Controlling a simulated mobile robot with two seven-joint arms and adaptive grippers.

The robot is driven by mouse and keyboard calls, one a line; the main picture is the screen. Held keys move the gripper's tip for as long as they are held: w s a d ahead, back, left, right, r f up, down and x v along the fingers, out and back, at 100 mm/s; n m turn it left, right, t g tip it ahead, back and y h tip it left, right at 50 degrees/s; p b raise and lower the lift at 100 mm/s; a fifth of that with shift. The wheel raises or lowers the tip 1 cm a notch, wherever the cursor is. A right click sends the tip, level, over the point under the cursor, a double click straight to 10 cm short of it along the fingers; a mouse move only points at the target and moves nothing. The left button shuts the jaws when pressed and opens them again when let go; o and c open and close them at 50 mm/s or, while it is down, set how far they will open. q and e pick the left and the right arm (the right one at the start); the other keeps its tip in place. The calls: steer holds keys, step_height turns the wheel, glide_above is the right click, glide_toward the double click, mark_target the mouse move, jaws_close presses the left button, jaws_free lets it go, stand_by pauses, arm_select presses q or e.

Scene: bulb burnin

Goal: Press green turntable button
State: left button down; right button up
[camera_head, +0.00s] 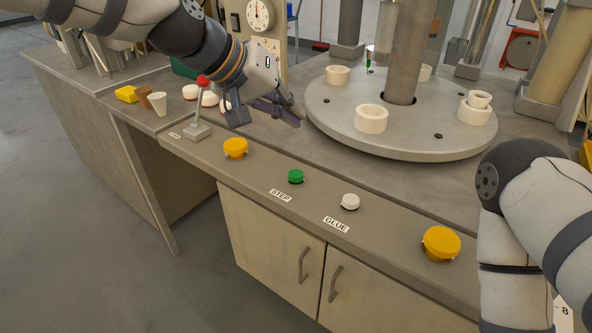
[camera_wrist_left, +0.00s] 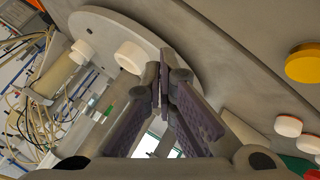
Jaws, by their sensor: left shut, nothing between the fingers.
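The green button (camera_head: 296,176) sits on the front ledge of the bench, above the label STEP, between a yellow button and a white one. The grey round turntable (camera_head: 330,113) with several cream rings stands behind it; its rim also shows in the left wrist view (camera_wrist_left: 190,22). My left gripper (camera_head: 297,121) is shut and empty, above the bench behind the green button and left of the turntable, apart from the button. Its fingers meet in the left wrist view (camera_wrist_left: 163,80). My right arm shows at the lower right, its gripper out of view.
A yellow button (camera_head: 235,148), a white button (camera_head: 350,202) and another yellow button (camera_head: 441,243) line the ledge. A red-tipped lever (camera_head: 200,105) stands at the left. A grey column (camera_head: 405,50) rises from the turntable. A white cup (camera_head: 158,104) stands farther left.

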arm_select(q)
steer(key=shift+f, duration=0.1)
steer(key=b, duration=0.2)
glide_above(292, 172)
step_height(292, 172, down, 7)
steer(key=shift+d, duration=0.1)
steer(key=shift+f, duration=0.85)
arm_select(e)
steer(key=shift+s+f+g, duration=0.6)
steer(key=shift+s+f, duration=0.8)
arm_select(q)
steer(key=shift+f, duration=0.1)
steer(key=shift+f, duration=0.35)
